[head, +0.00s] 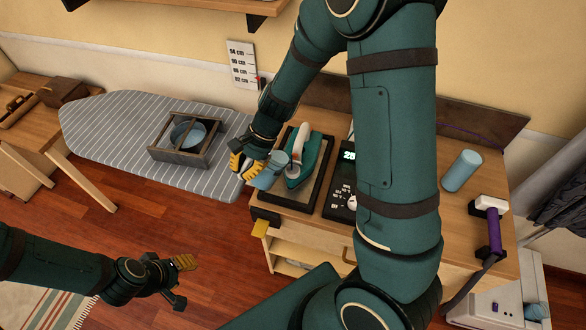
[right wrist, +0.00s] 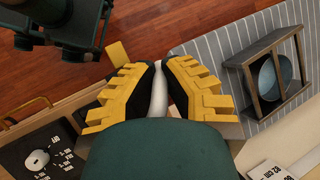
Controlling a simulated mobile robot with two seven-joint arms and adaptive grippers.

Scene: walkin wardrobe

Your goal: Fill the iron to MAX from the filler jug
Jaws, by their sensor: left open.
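The teal iron (head: 309,168) with a pale handle sits on a dark-edged pad (head: 322,188) on the wooden counter. A small light-blue jug (head: 269,178), which looks like the filler jug, is beside the iron's left side. My right gripper (head: 245,166) is at the jug's left. In the right wrist view its yellow fingers (right wrist: 158,84) are closed in around a pale, narrow part, which looks like the jug's handle; the jug's body is hidden there. I cannot tell the water level or whether the spout meets the iron. My left gripper (head: 182,278) is open and empty, low over the floor.
A striped ironing board (head: 110,135) at left bears a wooden crate (head: 185,155) with a blue bowl. A black display panel (head: 341,203) is right of the iron. A blue cylinder (head: 462,171) and a purple-handled item (head: 493,235) are at the counter's right.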

